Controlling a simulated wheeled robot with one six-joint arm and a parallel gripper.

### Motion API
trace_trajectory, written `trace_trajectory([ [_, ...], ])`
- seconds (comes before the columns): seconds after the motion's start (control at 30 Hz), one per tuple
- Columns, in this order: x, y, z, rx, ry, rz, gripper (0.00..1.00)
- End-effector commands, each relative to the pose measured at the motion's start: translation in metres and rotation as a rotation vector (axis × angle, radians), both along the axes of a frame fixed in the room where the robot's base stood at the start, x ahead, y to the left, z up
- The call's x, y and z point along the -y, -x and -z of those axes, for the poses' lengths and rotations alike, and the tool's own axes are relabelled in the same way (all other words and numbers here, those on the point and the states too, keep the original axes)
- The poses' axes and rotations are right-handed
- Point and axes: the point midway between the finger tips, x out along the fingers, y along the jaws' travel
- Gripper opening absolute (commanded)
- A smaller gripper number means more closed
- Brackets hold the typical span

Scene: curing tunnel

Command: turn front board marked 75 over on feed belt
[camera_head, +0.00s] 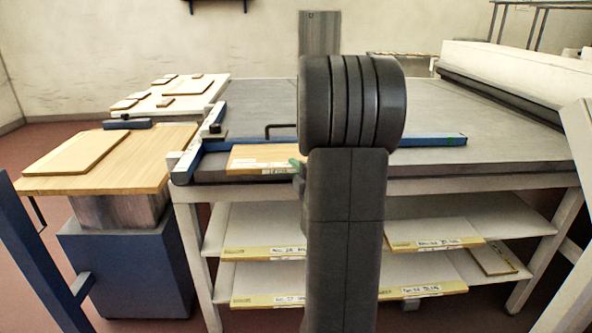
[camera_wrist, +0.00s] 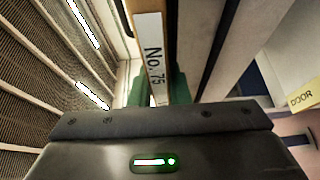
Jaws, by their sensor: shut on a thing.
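The board marked 75 (camera_head: 258,154) is a tan wooden panel at the front left of the grey feed belt (camera_head: 250,104). It looks about flat, with a white label on its front edge; its right part is hidden behind my arm. In the wrist view its narrow edge (camera_wrist: 151,50) shows the label "No. 75". My gripper (camera_wrist: 158,92) has green fingers on both sides of that edge and is shut on it. In the head view only a bit of green finger shows beside my dark arm. I cannot tell whether the board still touches the belt.
Shelves below hold labelled boards (camera_head: 434,243). A wooden-topped lift table (camera_head: 150,150) stands at left. A white roller housing (camera_head: 510,68) is at back right.

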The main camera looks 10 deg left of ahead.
Motion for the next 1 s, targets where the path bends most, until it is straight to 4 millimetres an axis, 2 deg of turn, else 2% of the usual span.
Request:
trace_trajectory([
  [0.57, 0.0000, -0.0001, 0.0073, 0.004, -0.002, 0.000, 0.00],
  [0.6, 0.0000, -0.0001, 0.0060, 0.003, -0.001, 0.000, 0.24],
  [0.7, 0.0000, -0.0001, 0.0063, 0.003, -0.001, 0.000, 0.42],
  [1.0, 0.0011, 0.0009, 0.0081, -0.001, 0.001, 0.001, 0.42],
])
